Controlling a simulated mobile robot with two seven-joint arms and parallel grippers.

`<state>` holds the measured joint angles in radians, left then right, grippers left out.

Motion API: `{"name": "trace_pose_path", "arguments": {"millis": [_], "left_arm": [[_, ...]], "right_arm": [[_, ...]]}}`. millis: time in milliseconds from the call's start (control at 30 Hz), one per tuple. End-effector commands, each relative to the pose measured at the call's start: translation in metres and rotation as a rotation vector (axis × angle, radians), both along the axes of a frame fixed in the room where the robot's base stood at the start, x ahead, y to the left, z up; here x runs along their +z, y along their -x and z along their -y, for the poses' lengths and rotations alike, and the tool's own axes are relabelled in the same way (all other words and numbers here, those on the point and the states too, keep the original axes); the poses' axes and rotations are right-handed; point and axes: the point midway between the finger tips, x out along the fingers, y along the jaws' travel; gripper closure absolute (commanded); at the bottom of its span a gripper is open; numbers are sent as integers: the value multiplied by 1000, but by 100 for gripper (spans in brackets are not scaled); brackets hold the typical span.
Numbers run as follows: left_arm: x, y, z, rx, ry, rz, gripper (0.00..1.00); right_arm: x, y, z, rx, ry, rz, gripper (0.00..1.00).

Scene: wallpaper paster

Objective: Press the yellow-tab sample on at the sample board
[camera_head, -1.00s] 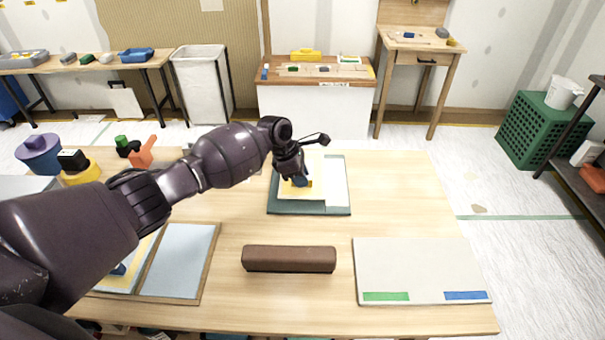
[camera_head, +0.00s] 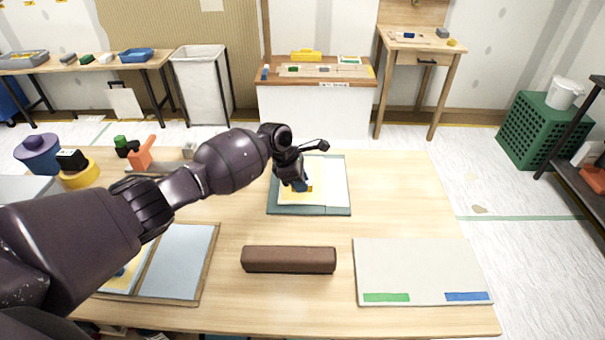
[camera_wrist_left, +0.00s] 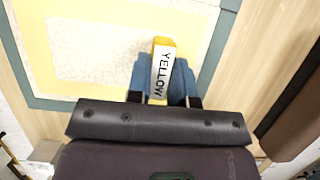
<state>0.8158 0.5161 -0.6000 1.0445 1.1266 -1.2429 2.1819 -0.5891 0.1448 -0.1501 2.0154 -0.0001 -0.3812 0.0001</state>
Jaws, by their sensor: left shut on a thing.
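The sample board (camera_head: 338,209) has a dark green border and a pale face, and lies near the middle of the table. The yellow-bordered sample (camera_head: 287,199) with a cream centre is over its left part. The sample also shows in the left wrist view (camera_wrist_left: 40,60). My left gripper (camera_head: 301,187) is over the sample. In the left wrist view its blue fingers (camera_wrist_left: 163,82) are shut on the upright yellow tab (camera_wrist_left: 162,68), marked YELLOW. The sample looks flat, but I cannot tell whether it touches the board all over. My right gripper is out of view.
A brown block (camera_head: 289,260) lies in front of the board. A pale panel with green and blue strips (camera_head: 415,265) lies at front right. A wooden-edged tray (camera_head: 210,262) is at front left, partly behind my arm. An orange-handled tool (camera_head: 141,152) is at back left.

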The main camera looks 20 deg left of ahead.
Motion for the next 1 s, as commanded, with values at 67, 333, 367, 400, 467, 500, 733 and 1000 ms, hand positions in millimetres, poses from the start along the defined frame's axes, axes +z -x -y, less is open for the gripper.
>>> {"name": "trace_pose_path", "arguments": {"millis": [67, 333, 367, 400, 467, 500, 733, 1000], "left_arm": [[-2, 0, 0, 0, 0, 0, 100], [-4, 0, 0, 0, 0, 0, 100], [-5, 0, 0, 0, 0, 0, 76], [-5, 0, 0, 0, 0, 0, 70], [-5, 0, 0, 0, 0, 0, 61], [-5, 0, 0, -1, 0, 0, 55], [-4, 0, 0, -1, 0, 0, 49], [4, 0, -3, 0, -1, 3, 49]], "right_arm": [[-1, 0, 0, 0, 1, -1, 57], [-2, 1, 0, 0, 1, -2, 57], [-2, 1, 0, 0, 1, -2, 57], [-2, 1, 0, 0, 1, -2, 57], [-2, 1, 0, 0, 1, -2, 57], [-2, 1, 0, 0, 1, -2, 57], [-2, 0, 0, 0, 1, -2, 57], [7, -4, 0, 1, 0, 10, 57]]}}
